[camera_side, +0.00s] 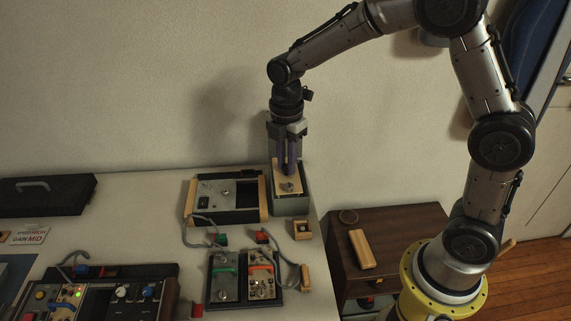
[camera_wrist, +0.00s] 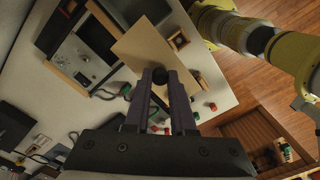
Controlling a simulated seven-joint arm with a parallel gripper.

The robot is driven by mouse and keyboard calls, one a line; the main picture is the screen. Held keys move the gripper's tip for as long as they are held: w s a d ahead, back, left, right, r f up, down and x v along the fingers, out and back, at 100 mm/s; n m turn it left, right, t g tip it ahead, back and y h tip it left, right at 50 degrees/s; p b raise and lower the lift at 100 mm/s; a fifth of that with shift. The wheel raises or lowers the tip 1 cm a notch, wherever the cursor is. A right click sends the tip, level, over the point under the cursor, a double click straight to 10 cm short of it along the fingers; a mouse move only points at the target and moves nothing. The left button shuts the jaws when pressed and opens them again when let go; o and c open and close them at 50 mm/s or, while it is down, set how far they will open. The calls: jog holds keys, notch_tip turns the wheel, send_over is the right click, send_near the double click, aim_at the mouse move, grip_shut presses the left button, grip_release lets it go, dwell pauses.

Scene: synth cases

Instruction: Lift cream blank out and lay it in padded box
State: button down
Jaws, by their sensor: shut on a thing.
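My gripper (camera_side: 289,170) has its two purple fingers shut on the cream blank (camera_side: 280,183), a flat tan panel, at the right end of the bench. In the wrist view, the fingertips (camera_wrist: 160,77) close around a dark knob, and the blank (camera_wrist: 143,45) spreads out beyond them. The blank is over or within the mouth of a grey-green box (camera_side: 290,206), which seems to be the padded box. I cannot tell whether the blank touches it, and its padding is hidden. A wood-ended case (camera_side: 264,199) with a grey panel and a dark opening stands just left.
A small wooden box (camera_side: 302,230) sits near the bench's right edge. A larger console (camera_side: 100,292) fills the front left. A brown cabinet (camera_side: 390,235) stands right.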

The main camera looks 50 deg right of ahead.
jog(key=shift+r, duration=0.85)
jog(key=shift+w, duration=0.1)
jog(key=s+d+f, duration=0.5)
jog(key=s+d, duration=0.2)
jog(key=shift+w+d+f, duration=0.45)
jog(key=shift+w+f, duration=1.65)
jog(key=shift+w, duration=0.25)
jog(key=shift+w+d+f, duration=0.4)
jog(key=shift+w+f, duration=1.7)
jog(key=shift+w, duration=0.2)
jog(key=shift+w+d+f, duration=0.45)
jog(key=shift+w+f, duration=1.65)
jog(key=shift+w, duration=0.25)
jog(key=shift+f, duration=0.15)
